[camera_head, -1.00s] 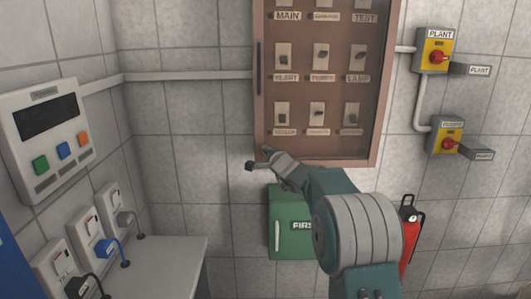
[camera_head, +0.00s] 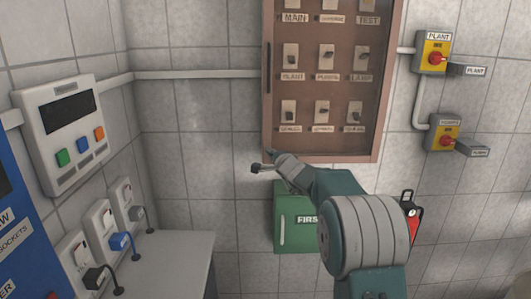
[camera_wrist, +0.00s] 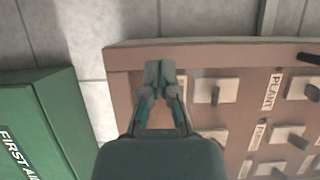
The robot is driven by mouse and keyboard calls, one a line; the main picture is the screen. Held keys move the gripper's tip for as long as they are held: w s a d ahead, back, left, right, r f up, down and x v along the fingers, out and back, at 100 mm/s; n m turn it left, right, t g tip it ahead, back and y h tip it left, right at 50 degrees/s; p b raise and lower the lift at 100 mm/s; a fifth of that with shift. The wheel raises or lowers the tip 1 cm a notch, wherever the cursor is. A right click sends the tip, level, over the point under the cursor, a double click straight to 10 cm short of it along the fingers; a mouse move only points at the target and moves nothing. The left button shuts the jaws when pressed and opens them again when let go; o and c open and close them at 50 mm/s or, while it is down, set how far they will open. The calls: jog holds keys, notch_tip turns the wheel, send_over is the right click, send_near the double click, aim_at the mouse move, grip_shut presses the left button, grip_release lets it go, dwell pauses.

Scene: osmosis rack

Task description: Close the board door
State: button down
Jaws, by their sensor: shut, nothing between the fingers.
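The board (camera_head: 378,100) is a brown-framed cabinet on the tiled wall, with several labelled switches behind its tinted door. The door has a dark upright handle (camera_head: 268,68) on its left side. The door looks shut or nearly shut; I cannot tell whether a small gap remains. My gripper (camera_head: 270,154) is at the board's lower left corner in the head view. In the wrist view, my gripper (camera_wrist: 160,68) has its fingertips together and empty over the brown frame (camera_wrist: 230,52). Whether they touch it is unclear.
A green first aid box (camera_head: 290,232) hangs below the board, partly behind my arm. A red extinguisher (camera_head: 412,220) is right of it. Two yellow switch boxes (camera_head: 433,52) are right of the board. A grey counter (camera_head: 180,262) and wall panel (camera_head: 68,130) stand left.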

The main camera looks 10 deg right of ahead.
jog(key=s+a+r+n+g+y, duration=0.2)
jog(key=s+a+r+n+y, duration=0.15)
jog(key=s+a, duration=0.4)
jog(key=s+a+r+n+g+y, duration=0.1)
jog(key=s+a+r+n+y, duration=0.1)
jog(key=s+a+n, duration=0.5)
jog(key=s+a+f+n+g, duration=0.15)
jog(key=s+g, duration=0.35)
jog(key=s, duration=1)
jog(key=s+d+f+n+g+h, duration=0.1)
jog(key=s+d+f+h, duration=0.2)
jog(key=s, duration=0.4)
jog(key=s+d+f+n+g+h, duration=0.1)
jog(key=s+d+f+h, duration=0.2)
jog(key=s, duration=0.5)
jog(key=s+d+f+n+g+h, duration=0.1)
jog(key=s+d+f+g+h, duration=0.1)
jog(key=s+d+f, duration=0.3)
jog(key=shift+s+d+h, duration=0.3)
jog(key=shift+s+h, duration=0.45)
jog(key=shift+s, duration=0.45)
jog(key=shift+a+f, duration=0.1)
